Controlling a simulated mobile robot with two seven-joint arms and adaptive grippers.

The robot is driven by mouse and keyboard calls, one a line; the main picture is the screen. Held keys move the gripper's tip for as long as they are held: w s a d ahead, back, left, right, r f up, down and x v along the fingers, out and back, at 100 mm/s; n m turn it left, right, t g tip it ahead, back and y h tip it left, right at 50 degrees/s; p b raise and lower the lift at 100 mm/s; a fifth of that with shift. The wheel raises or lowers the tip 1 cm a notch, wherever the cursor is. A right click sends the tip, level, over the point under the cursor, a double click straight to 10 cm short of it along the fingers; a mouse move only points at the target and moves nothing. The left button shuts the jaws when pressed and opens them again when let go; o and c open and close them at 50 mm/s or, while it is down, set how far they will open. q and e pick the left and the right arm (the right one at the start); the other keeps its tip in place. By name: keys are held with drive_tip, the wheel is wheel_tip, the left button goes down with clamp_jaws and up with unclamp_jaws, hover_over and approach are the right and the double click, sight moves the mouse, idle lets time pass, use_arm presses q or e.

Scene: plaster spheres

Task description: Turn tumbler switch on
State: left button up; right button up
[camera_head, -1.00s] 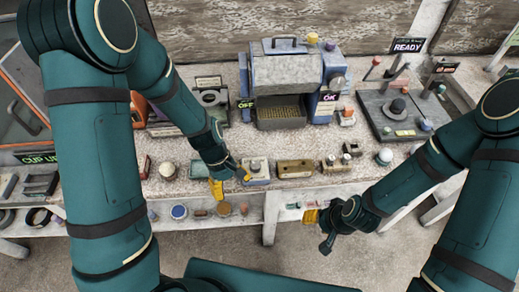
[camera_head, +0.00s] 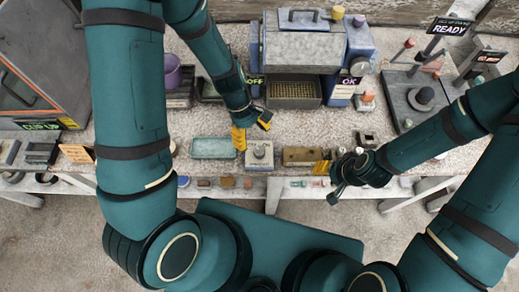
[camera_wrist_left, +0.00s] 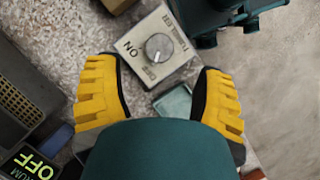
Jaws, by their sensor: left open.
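The tumbler switch (camera_head: 259,155) is a small pale box with a round grey knob on the bench top, near its front edge. In the left wrist view the tumbler switch (camera_wrist_left: 158,47) shows the words TUMBLER, ON and OFF around the knob. I cannot tell clearly which word the knob points to. My left gripper (camera_head: 252,129) has its yellow fingers spread just above and behind the box, apart from the knob. In the left wrist view the fingers stand either side of the box's image, with nothing between them. My right gripper (camera_head: 335,172) is near the front edge; its jaws are unclear.
A green tray (camera_head: 213,148) lies left of the switch and a brown box (camera_head: 302,155) right of it. Behind stands a grey-blue drum machine (camera_head: 303,50) with an OFF sign (camera_head: 254,80). A grey plate with a knob (camera_head: 422,97) is at the right.

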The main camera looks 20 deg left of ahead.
sight(259, 151)
use_arm(q)
drive_tip(key=b+x, duration=0.1)
drive_tip(key=x, duration=0.6)
drive_tip(key=shift+r, duration=0.1)
drive_tip(key=c, duration=1.2)
clamp_jaws()
